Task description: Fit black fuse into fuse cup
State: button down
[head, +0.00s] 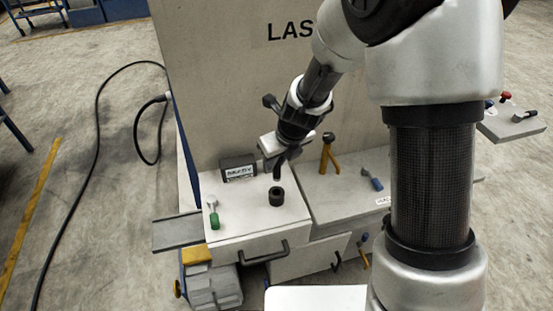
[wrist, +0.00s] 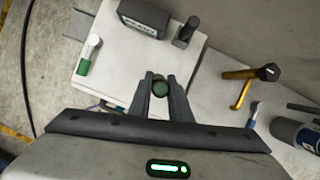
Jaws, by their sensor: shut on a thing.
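My gripper (head: 279,170) is over the white box top, above and slightly behind the fuse cup. Its fingers (wrist: 160,92) are closed on a small round-ended piece (wrist: 160,89), taken as the black fuse. It looks dark with a green tint in the wrist view, and its length is mostly hidden. The fuse cup (head: 276,196) is a short black ring standing upright, its dark opening visible in the head view. The held piece looks apart from the cup there. In the wrist view I cannot tell the cup for sure.
A dark display box (head: 239,168) stands left of the gripper. A yellow-legged stand (head: 327,154) and a blue-ended piece (head: 374,182) are on the right. A dark block (wrist: 186,31) is beside the display box in the wrist view.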

aim_at(276, 174)
jog(key=shift+w+r, duration=0.1)
jog(key=shift+w, duration=0.05)
jog(key=shift+f+b, duration=2.3)
jog(key=shift+f, duration=0.6)
jog(key=shift+f+b, duration=1.65)
jog(key=shift+f, duration=0.95)
jog(key=c, duration=1.5)
grip_release()
jog(key=shift+r, duration=0.1)
jog(key=shift+c, duration=0.2)
jog(key=p+v, duration=0.7)
jog(key=v, duration=1)
jog(key=shift+s+p, duration=0.25)
jog(key=shift+p, duration=0.05)
jog(key=shift+r, duration=0.2)
